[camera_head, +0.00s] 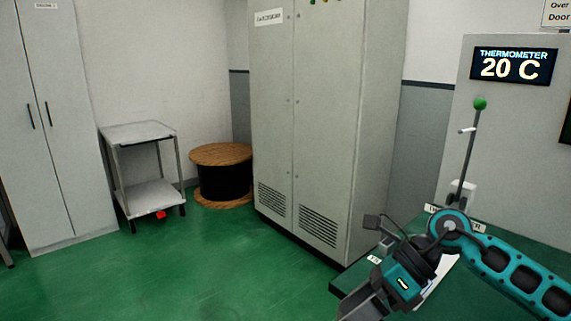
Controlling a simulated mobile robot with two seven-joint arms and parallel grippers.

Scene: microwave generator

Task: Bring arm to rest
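My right arm (510,273) comes in from the lower right, teal and black, and bends at a round joint. No held object shows. My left arm and gripper are out of view.
A lever with a green knob (480,104) stands beside the arm's joint, before a panel with a thermometer display (515,66) reading 20 C. A grey cabinet (325,130), wooden spool (221,155) and metal cart (140,133) stand behind. Green floor (200,260) at left is clear.

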